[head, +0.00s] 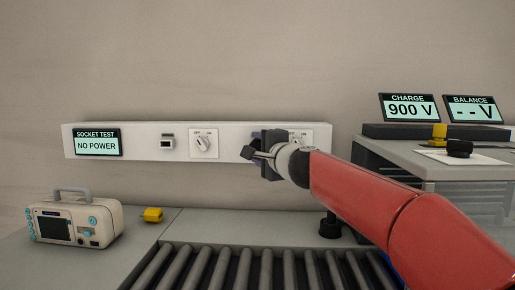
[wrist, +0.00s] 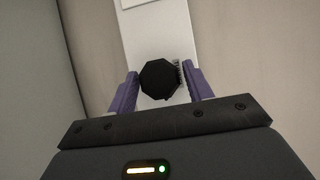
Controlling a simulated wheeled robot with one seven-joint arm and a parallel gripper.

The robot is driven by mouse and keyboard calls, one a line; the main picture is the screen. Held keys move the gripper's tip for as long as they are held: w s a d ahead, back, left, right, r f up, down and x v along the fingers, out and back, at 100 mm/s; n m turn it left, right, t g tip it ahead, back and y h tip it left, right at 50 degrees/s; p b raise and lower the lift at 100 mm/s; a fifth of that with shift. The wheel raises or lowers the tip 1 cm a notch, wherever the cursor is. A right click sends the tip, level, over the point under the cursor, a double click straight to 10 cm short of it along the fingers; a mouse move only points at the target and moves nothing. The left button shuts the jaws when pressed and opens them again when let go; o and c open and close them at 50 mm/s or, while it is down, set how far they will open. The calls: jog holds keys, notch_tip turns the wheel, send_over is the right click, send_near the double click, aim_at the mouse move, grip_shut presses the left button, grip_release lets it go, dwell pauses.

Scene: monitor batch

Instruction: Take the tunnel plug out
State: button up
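A black eight-sided plug head (wrist: 160,80) sits against the white wall rail (wrist: 150,30) in the wrist view. I see no label naming it as the tunnel plug. My gripper (wrist: 161,82) has one purple finger on each side of it, with a narrow gap beside the plug on each side, so it looks open around it. In the head view my gripper (head: 258,149) is at the rail (head: 230,133), right of its middle, and hides the plug and socket there.
The rail carries a "NO POWER" display (head: 97,143), a small socket (head: 167,142) and a rotary switch (head: 204,143). A monitor (head: 75,222) and yellow plug (head: 153,215) stand on the left bench. Rollers (head: 250,268) lie below. The right cabinet (head: 440,155) bears two displays, one reading 900 V.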

jog(key=c, duration=0.8)
jog(key=shift+o, duration=0.2)
jog(key=shift+s, duration=0.2)
jog(key=shift+s+b, duration=1.5)
jog(key=shift+s, duration=0.9)
jog(key=shift+a, duration=0.1)
